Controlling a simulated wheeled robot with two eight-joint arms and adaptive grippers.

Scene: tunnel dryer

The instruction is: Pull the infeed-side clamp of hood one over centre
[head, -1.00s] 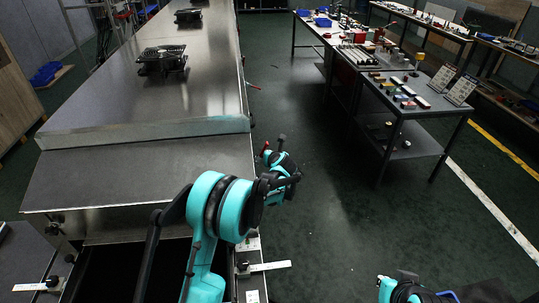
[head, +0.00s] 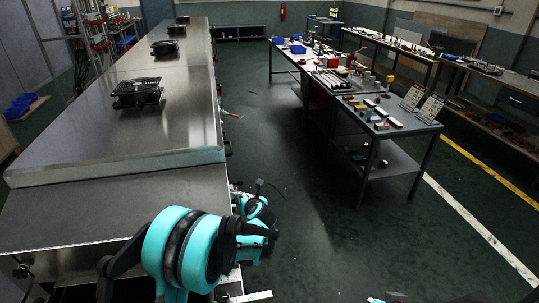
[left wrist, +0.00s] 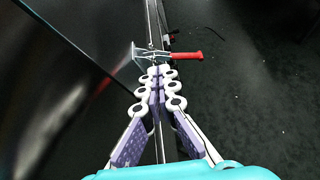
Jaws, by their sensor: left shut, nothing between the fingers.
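The clamp (left wrist: 186,56) shows in the left wrist view as a red handle pointing right from metal linkage at the side of the dryer. My left gripper (left wrist: 161,76) is shut and empty, its fingertips just below the clamp linkage in that picture; I cannot tell whether they touch it. The clamp cannot be made out there.
The long steel dryer (head: 160,130) runs away at left, with several black fan units (head: 137,93) on top. A dark table (head: 400,128) with small parts stands at right. The floor between dryer and tables is clear.

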